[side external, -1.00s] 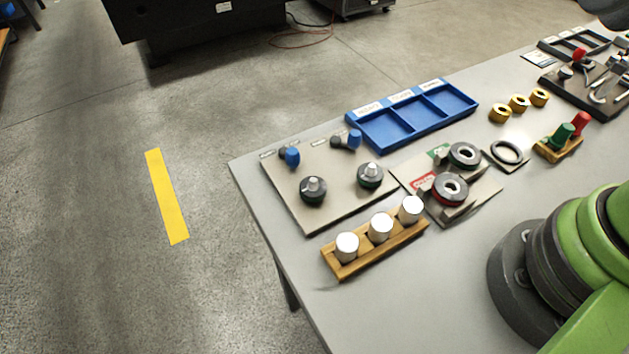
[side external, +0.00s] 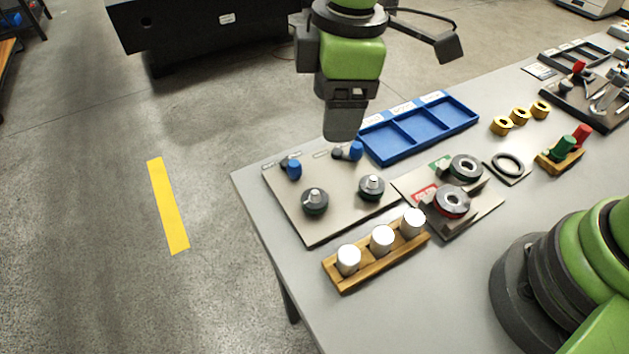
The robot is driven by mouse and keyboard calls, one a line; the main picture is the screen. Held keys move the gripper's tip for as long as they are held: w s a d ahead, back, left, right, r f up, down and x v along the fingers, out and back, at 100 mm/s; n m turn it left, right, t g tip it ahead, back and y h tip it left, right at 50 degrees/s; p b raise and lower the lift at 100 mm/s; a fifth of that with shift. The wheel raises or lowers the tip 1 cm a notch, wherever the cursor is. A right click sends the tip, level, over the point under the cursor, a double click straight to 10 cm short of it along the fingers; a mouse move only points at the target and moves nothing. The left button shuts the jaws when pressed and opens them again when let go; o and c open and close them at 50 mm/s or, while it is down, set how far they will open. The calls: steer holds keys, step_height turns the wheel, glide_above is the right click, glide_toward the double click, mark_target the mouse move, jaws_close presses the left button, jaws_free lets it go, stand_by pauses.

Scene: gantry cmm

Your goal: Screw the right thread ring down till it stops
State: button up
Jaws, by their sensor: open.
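A beige plate (side external: 340,205) lies near the table's left end and bears two dark knurled rings, each with a metal stud standing up through its middle. The right ring (side external: 371,190) is nearer the red-labelled fixture. The left ring (side external: 315,205) sits nearer the table's front left edge. How far down either ring sits on its stud cannot be told. My gripper (side external: 343,136) points down above the back of the plate, up and left of the right ring and well clear of it. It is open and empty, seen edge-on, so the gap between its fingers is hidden.
Two blue-handled pieces (side external: 355,151) stand at the plate's back edge. A blue tray (side external: 421,128) lies behind, partly below my gripper. A fixture (side external: 482,205) with two grey rings is to the right. A wooden rack (side external: 374,262) with white cylinders stands in front.

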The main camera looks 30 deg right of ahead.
mark_target(314, 192)
steer(key=a+f+n, duration=0.1)
steer(key=f+n, duration=0.1)
steer(key=f, duration=0.1)
steer(key=a+f, duration=0.1)
steer(key=f, duration=0.1)
steer(key=shift+s+a+f+n+g+h, duration=0.1)
steer(key=shift+a+n+g+h, duration=0.2)
steer(key=shift+a+n+h, duration=0.1)
step_height(314, 192, down, 10)
steer(key=c, duration=0.9)
